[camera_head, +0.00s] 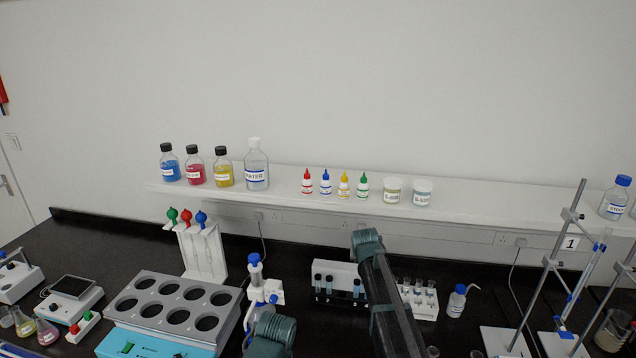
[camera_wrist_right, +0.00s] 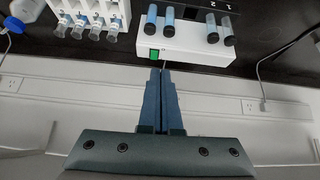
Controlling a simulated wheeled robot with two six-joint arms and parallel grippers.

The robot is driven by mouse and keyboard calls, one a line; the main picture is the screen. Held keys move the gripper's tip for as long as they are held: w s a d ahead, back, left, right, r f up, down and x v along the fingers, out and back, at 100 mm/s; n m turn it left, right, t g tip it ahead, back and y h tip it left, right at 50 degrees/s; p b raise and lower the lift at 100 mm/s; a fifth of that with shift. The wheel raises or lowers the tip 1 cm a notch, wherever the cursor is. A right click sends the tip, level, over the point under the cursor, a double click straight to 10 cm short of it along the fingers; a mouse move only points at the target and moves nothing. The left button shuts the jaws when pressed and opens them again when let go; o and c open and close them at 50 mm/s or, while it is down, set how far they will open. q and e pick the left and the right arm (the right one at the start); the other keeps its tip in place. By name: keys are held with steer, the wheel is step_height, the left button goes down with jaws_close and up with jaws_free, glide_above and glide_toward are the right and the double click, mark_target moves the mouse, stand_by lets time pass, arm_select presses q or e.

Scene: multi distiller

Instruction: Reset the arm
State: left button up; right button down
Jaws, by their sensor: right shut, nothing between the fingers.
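My right gripper (camera_wrist_right: 160,72) shows in the right wrist view with its two blue-grey fingers together and nothing between them. Its tips point toward the white device (camera_wrist_right: 187,45) with a green switch and several capped vials, and appear close to its edge in the picture; I cannot tell whether they touch. In the head view my right arm (camera_head: 388,300) rises from the bottom edge in front of the white vial device (camera_head: 340,277); its fingers cannot be made out there. Part of my arm shows at the bottom centre, but no left gripper fingers are visible.
A shelf (camera_head: 480,207) along the wall holds bottles and jars. The black bench carries a grey block with round wells (camera_head: 172,302), a pipette stand (camera_head: 203,252), a tube rack (camera_head: 420,300), a wash bottle (camera_head: 457,301) and clamp stands (camera_head: 545,262) at right.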

steer(key=s+a+f+n+g+b, duration=0.2)
steer(key=s+a+f+b, duration=0.1)
steer(key=s, duration=1)
steer(key=s+a+f+n+g+b, duration=0.2)
steer(key=s+a+f, duration=0.4)
steer(key=s, duration=0.6)
steer(key=s+a+f+n+g+b, duration=0.2)
steer(key=s+a, duration=0.5)
steer(key=s, duration=0.6)
step_height(320, 180, down, 3)
steer(key=shift+s+n+g+y+b, duration=0.35)
steer(key=shift+g+b, duration=0.25)
steer(key=shift+b, duration=0.55)
